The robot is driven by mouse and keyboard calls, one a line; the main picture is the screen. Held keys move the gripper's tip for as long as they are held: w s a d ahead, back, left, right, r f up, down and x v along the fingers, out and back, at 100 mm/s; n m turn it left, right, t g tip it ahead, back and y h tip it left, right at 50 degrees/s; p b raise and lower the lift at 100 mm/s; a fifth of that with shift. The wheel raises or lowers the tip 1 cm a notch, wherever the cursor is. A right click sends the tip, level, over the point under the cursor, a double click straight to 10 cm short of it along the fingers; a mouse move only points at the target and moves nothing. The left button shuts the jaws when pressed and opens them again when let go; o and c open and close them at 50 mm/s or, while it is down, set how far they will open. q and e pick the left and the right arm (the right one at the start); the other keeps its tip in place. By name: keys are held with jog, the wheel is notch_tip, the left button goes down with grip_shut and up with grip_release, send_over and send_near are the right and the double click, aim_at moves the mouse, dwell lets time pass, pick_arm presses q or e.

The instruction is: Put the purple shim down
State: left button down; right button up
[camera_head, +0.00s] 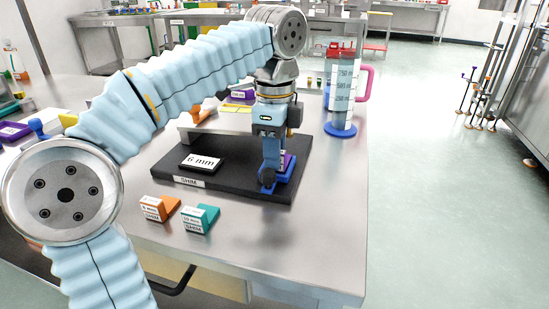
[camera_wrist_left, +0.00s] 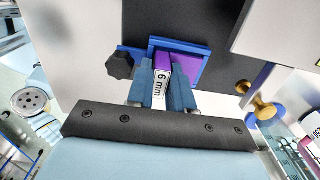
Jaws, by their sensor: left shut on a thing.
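My left gripper (camera_head: 272,172) points down over the blue-framed holder (camera_head: 284,183) at the right end of the black board. In the left wrist view its fingers (camera_wrist_left: 167,88) are shut on the purple shim (camera_wrist_left: 163,62), whose white label reads 6 mm. The shim is inside the outline of the blue frame (camera_wrist_left: 181,42), with purple showing on both sides of one finger. I cannot tell whether its underside touches the holder. In the head view only a little purple (camera_head: 290,159) shows beside the gripper. My right gripper is not in view.
A 6 mm card (camera_head: 201,162) lies on the black board (camera_head: 225,182). An orange shim (camera_head: 158,207) and a teal shim (camera_head: 200,218) stand in front of it. A graduated cylinder (camera_head: 342,95) stands behind right. The front right tabletop is clear. A black knob (camera_wrist_left: 120,65) adjoins the holder.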

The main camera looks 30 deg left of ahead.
pick_arm(q)
jog(key=shift+f, duration=0.35)
jog(key=shift+f, duration=0.15)
jog(key=c, duration=1.3)
grip_release()
notch_tip(320, 180, up, 7)
jog(key=p, duration=0.3)
jog(key=shift+r, duration=0.45)
